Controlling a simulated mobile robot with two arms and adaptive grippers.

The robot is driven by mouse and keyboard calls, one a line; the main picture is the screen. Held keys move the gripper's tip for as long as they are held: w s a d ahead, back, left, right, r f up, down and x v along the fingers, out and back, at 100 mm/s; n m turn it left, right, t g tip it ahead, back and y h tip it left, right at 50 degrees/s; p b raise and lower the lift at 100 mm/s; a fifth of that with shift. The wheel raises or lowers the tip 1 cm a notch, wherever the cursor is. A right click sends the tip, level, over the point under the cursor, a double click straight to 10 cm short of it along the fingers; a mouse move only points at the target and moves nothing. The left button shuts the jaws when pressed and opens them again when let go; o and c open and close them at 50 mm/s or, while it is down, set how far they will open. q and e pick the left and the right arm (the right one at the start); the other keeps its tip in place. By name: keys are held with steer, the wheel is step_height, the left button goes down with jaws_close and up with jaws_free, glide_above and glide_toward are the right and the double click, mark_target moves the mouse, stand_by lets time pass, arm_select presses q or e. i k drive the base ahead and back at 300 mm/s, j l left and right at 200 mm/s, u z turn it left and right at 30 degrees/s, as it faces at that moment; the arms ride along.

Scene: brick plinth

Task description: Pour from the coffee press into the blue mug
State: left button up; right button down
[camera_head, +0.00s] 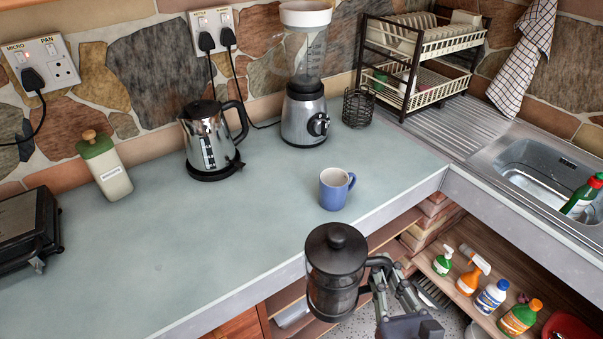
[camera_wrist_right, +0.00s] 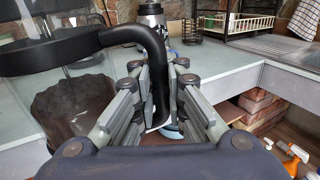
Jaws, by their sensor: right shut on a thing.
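The coffee press (camera_head: 335,278) is dark with a black lid and knob, upright in front of the counter's front edge. My right gripper (camera_head: 377,272) is shut on its handle, from the right. In the right wrist view the black handle (camera_wrist_right: 155,75) runs down between my right gripper's fingers (camera_wrist_right: 158,100), with the press's glass body (camera_wrist_right: 75,105) to the left. The blue mug (camera_head: 334,190) stands upright on the counter, behind the press and apart from it; its handle points right. In the wrist view it is mostly hidden behind the gripper. My left gripper is not in view.
A kettle (camera_head: 210,140), a blender (camera_head: 305,100) and a wire basket (camera_head: 358,107) stand behind the mug on the counter (camera_head: 200,250). A dish rack (camera_head: 420,60) and sink (camera_head: 540,170) are at right. Bottles sit on a low shelf (camera_head: 455,290). Counter around the mug is clear.

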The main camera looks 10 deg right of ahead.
mark_target(339, 188)
steer(key=i+l+u, duration=0.25)
steer(key=l+u, duration=0.25)
steer(key=l, duration=0.2)
steer(key=l+u, duration=0.25)
steer(key=l, duration=0.15)
steer(key=i+l, duration=0.1)
steer(key=l, duration=0.75)
steer(key=i+l+u, duration=0.15)
steer(key=l, duration=0.75)
steer(key=k, duration=0.05)
